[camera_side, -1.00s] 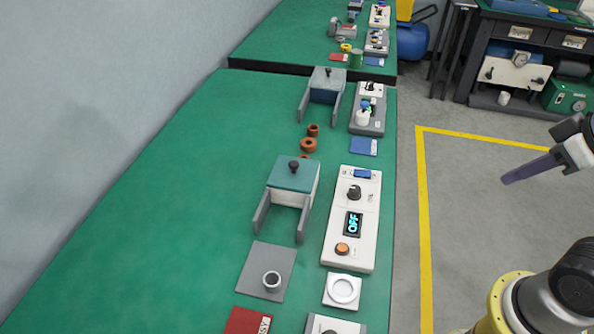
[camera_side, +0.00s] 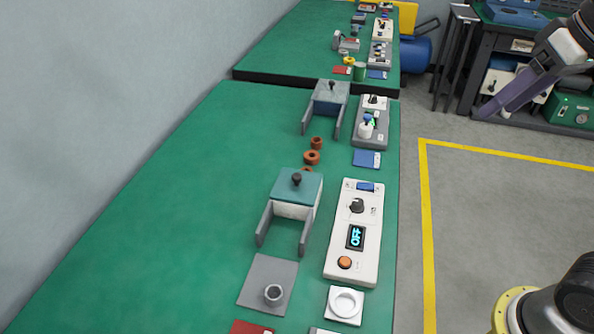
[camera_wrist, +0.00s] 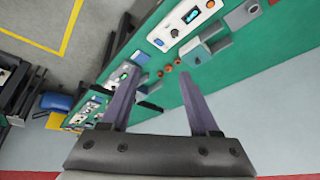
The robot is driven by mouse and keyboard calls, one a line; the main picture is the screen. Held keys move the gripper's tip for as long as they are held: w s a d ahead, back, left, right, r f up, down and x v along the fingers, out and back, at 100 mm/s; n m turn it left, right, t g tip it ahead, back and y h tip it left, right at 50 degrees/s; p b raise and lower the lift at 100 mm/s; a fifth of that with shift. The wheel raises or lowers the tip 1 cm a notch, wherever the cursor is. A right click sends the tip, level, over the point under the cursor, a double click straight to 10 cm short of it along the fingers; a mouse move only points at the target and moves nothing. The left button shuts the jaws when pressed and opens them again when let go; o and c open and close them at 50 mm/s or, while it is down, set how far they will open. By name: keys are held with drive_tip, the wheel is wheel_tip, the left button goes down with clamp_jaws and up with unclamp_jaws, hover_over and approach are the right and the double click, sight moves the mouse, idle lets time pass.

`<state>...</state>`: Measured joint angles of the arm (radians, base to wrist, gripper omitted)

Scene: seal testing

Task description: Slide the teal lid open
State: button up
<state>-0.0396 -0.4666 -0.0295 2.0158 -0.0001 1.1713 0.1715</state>
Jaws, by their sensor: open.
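The teal lid (camera_side: 309,184) with a dark knob (camera_side: 296,179) sits on a white box (camera_side: 294,211) with two grey rails reaching toward the front. The lid appears to cover the box top.
A white panel (camera_side: 341,252) with an OFF display stands right of the box. A grey plate (camera_side: 254,283) with a small cup lies in front. Brown rings (camera_side: 312,157) and a second, grey-lidded box (camera_side: 331,91) are behind. The bench's left side is clear.

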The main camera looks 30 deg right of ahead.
drive_tip(key=w+a+r+g, duration=0.1)
drive_tip(key=w+r, duration=0.1)
drive_tip(key=w, duration=0.3)
drive_tip(key=w+a+r, duration=0.2)
drive_tip(key=w, duration=0.3)
drive_tip(key=n+g, duration=0.2)
drive_tip(key=g, duration=0.2)
hover_over(297, 175)
wheel_tip(297, 175, down, 20)
wheel_tip(297, 175, down, 13)
drive_tip(key=shift+f, duration=0.15)
clamp_jaws()
